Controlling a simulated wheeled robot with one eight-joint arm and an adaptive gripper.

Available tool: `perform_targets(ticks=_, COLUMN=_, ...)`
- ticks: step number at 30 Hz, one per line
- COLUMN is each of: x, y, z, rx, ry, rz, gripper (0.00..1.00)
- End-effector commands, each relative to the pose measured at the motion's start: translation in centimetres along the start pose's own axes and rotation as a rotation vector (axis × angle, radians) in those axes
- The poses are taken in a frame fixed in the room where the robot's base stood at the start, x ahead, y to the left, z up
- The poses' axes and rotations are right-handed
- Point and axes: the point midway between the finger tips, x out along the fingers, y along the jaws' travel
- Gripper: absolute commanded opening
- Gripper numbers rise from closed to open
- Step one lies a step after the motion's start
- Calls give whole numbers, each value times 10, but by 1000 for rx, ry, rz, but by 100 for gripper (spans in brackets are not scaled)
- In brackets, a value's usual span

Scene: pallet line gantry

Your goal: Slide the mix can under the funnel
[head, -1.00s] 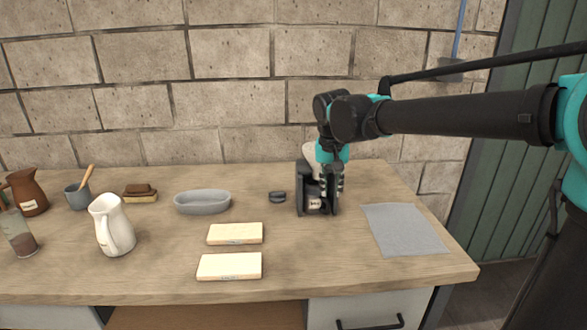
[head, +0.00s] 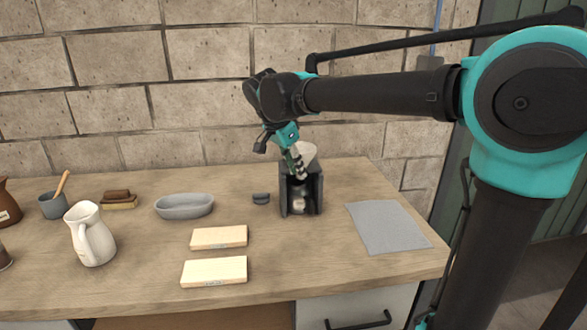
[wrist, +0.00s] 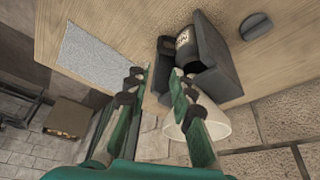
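The funnel (head: 304,150) is a pale cone at the top of a dark grey stand (head: 315,192) on the workbench; it also shows in the wrist view (wrist: 226,124). The mix can, a dark can with a pale label (wrist: 183,40), is at the stand's open front between its side walls. In the head view only its pale part (head: 299,203) shows, low in the stand. I cannot tell whether it is centred below the funnel. My gripper (wrist: 154,82) is open and empty, tilted beside the funnel and above the stand's front. In the head view my gripper (head: 297,168) partly covers the funnel.
A grey cloth (head: 387,227) lies right of the stand. A small dark object (head: 261,198) and a grey oval dish (head: 184,206) are to its left. Two pale blocks (head: 219,237) lie in front, with a white jug (head: 90,234) farther left. The brick wall is close behind.

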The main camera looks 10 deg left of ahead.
Motion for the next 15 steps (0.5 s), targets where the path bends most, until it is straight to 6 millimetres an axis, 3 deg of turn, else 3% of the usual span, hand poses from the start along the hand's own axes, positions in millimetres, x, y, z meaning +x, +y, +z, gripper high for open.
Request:
perform_targets(ticks=7, x=10, y=0, z=0, rx=0, ry=0, rz=0, gripper=23)
perform_targets(ticks=15, x=53, y=0, z=0, rx=0, ry=-1, rz=1, gripper=23)
